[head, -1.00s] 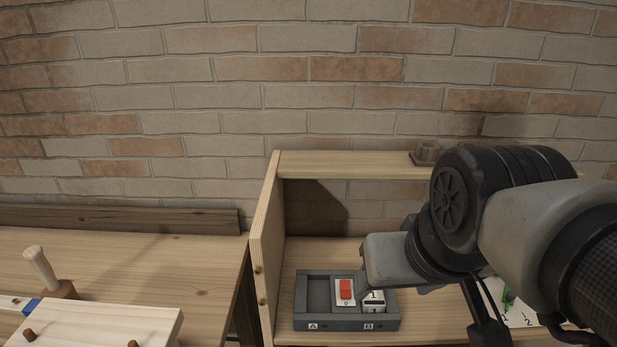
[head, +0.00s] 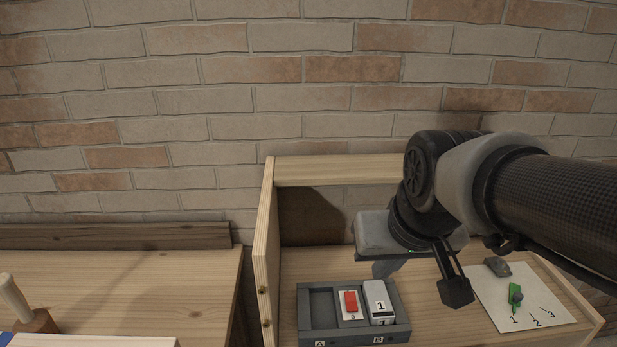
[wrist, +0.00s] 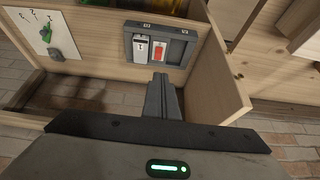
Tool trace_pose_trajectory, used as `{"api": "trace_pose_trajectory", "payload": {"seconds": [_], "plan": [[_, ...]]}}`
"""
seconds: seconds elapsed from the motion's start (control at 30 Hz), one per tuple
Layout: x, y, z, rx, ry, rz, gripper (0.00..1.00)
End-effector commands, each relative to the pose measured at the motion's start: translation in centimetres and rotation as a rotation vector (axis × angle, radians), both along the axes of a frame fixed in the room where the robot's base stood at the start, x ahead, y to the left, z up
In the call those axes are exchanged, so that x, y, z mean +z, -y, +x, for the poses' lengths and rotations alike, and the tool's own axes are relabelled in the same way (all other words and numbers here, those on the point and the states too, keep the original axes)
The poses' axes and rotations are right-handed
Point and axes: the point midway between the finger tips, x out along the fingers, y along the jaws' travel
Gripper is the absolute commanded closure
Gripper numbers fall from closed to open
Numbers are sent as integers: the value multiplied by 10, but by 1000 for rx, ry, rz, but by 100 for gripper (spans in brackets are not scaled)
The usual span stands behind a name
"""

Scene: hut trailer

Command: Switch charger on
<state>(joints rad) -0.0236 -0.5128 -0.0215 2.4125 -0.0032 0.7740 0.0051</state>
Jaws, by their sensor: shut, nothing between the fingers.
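A grey tray-like unit (head: 306,332) marked A and B sits on the wooden shelf. It holds a white plate with a red switch (head: 351,301) in its middle, with a 0 below the red part. Right of it is a pale block marked 1 (head: 380,303). The left bay is empty. In the wrist view the unit (wrist: 128,42), the red switch (wrist: 159,53) and the pale block (wrist: 140,50) show the other way round. My gripper (head: 383,271) is shut and empty, pointing down behind the pale block. Its fingers (wrist: 163,82) look apart from the unit.
A white sheet (head: 530,300) marked 1, 2, 3 with a green-marked knob (head: 515,296) lies on the right. A wooden side panel (head: 264,245) stands left of the unit, with a brick wall behind. A wooden bench (head: 120,285) is further left.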

Motion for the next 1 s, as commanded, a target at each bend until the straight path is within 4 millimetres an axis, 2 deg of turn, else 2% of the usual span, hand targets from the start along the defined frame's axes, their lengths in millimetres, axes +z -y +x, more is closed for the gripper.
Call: {"api": "trace_pose_trajectory", "payload": {"seconds": [0.03,0.2,0.4,0.6,1.0], "plan": [[-22,0,16,1,-18,1,100],[-67,-1,68,1,-36,-1,100],[-109,-2,107,-1,-48,-7,100],[-122,-2,120,0,-49,-10,100],[-125,-2,121,-1,-50,-9,100]]}}
